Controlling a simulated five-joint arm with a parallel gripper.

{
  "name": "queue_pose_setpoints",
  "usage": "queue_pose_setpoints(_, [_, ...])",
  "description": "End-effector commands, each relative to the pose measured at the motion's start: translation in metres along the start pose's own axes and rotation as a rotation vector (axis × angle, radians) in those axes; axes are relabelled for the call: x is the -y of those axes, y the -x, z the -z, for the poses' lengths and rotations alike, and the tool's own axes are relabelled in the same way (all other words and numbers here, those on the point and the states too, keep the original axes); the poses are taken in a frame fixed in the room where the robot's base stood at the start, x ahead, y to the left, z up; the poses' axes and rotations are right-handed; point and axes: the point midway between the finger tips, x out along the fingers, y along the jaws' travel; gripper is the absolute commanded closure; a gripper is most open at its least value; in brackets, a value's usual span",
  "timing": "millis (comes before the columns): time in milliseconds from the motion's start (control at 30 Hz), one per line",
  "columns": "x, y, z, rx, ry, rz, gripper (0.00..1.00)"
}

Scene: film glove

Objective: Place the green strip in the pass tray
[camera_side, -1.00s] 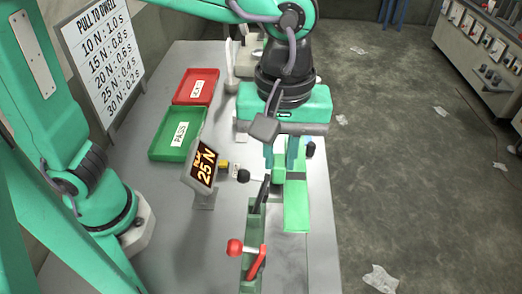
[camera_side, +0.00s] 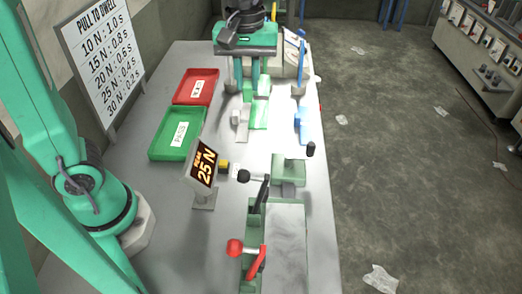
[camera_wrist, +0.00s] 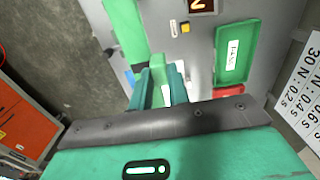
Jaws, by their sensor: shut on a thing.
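My gripper (camera_side: 251,88) is at the far part of the bench in the side view, shut on the green strip (camera_side: 259,116). The bright green strip extends from the fingers towards the side camera. The pass tray (camera_side: 163,147) is a green tray with a white PASS label, left of and nearer the side camera than my gripper. It also shows in the wrist view (camera_wrist: 247,32), to the right of my fingers. I see no strip in it.
A red tray (camera_side: 181,96) lies just beyond the pass tray. A display reading 25 N (camera_side: 203,163) stands in front of the pass tray. A green clamp block (camera_side: 290,169) and a red-knobbed lever (camera_side: 236,247) are nearer the camera. A blue-white item (camera_side: 302,122) stands right of the strip.

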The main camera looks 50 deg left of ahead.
Motion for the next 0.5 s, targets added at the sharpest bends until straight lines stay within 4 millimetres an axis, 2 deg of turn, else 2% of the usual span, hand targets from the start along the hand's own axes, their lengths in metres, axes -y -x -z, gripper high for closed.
queue_pose_setpoints(200, [0.034, 0.000, 0.040, 0.000, 0.008, 0.000, 1.00])
queue_pose_setpoints(500, [0.086, 0.000, 0.084, 0.000, 0.008, 0.000, 1.00])
